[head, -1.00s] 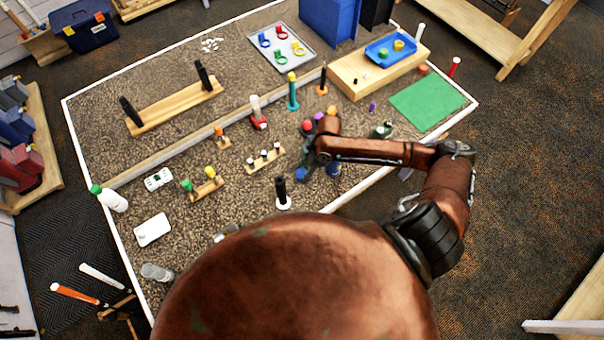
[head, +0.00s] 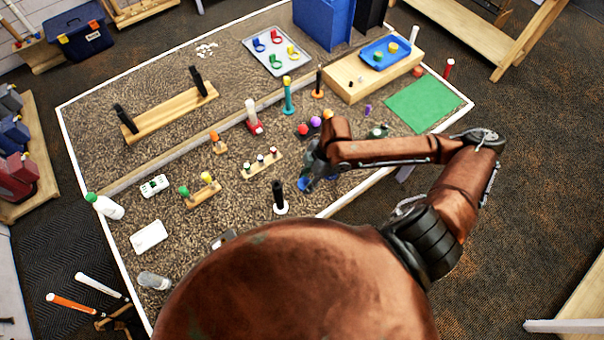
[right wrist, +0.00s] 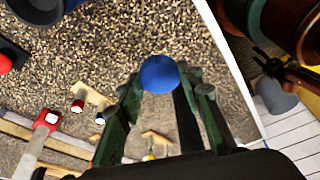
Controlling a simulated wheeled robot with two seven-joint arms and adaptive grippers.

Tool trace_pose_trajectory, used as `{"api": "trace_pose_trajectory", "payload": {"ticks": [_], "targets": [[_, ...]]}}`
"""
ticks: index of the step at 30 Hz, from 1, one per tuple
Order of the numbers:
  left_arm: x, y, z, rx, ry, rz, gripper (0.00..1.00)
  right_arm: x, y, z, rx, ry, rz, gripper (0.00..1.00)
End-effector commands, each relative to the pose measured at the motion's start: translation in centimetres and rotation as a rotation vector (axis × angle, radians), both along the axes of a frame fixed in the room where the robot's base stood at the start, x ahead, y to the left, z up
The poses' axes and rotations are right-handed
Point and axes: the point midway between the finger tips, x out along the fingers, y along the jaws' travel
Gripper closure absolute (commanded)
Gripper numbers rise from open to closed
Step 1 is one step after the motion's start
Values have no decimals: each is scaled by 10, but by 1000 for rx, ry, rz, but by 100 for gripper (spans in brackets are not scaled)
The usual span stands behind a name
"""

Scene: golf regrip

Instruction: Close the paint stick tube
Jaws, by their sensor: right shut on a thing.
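My right gripper (head: 312,172) is over the near right part of the table, its fingers partly hidden by my arm. In the right wrist view, its fingers are shut on a round blue piece (right wrist: 158,73). Blue also shows under the gripper in the head view (head: 303,184), partly hidden. I cannot tell whether this blue piece belongs to the paint stick tube. A black upright stick on a white round base (head: 279,198) stands left of the gripper. My left gripper is not in view.
A rack with small capped pieces (head: 262,162) stands left of my right gripper. A green mat (head: 428,103) lies at the right. The table's white edge (head: 345,199) is close by.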

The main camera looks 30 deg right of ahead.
Motion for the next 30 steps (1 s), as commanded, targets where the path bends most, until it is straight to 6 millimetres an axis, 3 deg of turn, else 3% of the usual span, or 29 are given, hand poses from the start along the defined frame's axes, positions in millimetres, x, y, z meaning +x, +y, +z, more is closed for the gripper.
{"api": "trace_pose_trajectory", "payload": {"ticks": [3,9,15,30], "targets": [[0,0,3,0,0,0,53,-28,7,13,0,4,0,74],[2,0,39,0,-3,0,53,-43,13,25,2,3,-2,74],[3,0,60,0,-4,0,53,-57,16,29,2,2,-1,74],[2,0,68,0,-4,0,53,-64,18,29,0,-1,-1,74]]}}
